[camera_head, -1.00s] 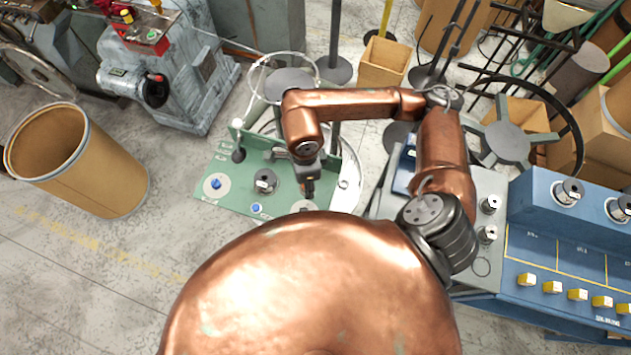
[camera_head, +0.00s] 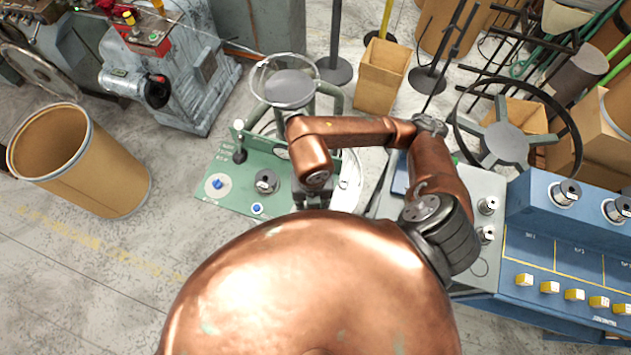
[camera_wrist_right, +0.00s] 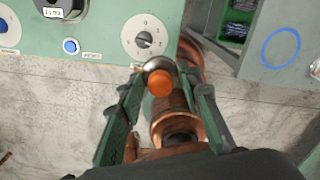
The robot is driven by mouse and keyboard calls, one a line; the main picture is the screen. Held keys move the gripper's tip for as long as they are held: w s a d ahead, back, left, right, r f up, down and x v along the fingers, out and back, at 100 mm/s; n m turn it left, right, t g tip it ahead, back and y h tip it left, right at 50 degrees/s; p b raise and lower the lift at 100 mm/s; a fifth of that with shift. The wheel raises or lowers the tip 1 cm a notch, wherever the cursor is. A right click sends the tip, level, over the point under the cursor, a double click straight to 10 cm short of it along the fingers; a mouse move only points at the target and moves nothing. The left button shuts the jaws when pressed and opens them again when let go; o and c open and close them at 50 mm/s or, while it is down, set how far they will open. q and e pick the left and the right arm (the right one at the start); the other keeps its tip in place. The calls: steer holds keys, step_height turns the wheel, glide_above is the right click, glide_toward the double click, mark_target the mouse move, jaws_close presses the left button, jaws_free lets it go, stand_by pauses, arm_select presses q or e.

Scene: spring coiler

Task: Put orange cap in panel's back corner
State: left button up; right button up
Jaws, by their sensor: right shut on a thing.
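The orange cap (camera_wrist_right: 160,83) sits between the fingertips of my right gripper (camera_wrist_right: 163,88) in the right wrist view, with a rounded silver part just beyond it. The gripper is shut on the cap. In the head view my right gripper (camera_head: 311,198) hangs at the near right part of the green panel (camera_head: 215,163), and the cap cannot be made out there. The panel carries dials and blue buttons; its near edge and a white numbered dial (camera_wrist_right: 145,37) show in the wrist view. My left gripper is not in view.
A blue-grey console (camera_head: 560,240) with yellow buttons is at right. A metal spool stand (camera_head: 289,88) is behind the panel, and a cardboard drum (camera_head: 75,165) is at left.

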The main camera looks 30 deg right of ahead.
steer(key=w+d+f, duration=0.2)
steer(key=w+f, duration=0.1)
steer(key=w+d+f, duration=0.2)
steer(key=w+d, duration=0.1)
steer(key=w, duration=0.1)
steer(key=w+d+f, duration=0.2)
steer(key=w+f, duration=0.1)
steer(key=shift+w+d+f, duration=0.15)
steer(key=shift+w+f, duration=0.05)
steer(key=shift+f, duration=0.15)
steer(key=shift+w+d+f, duration=0.15)
steer(key=shift+w+f, duration=0.1)
steer(key=shift+f, duration=0.15)
steer(key=shift+w+d+f+p, duration=0.15)
steer(key=shift+f+p, duration=0.15)
steer(key=shift+f, duration=1.45)
steer(key=shift+f, duration=0.1)
steer(key=o, duration=1.3)
steer(key=shift+c, duration=0.2)
step_height(320, 180, up, 12)
steer(key=shift+b, duration=0.35)
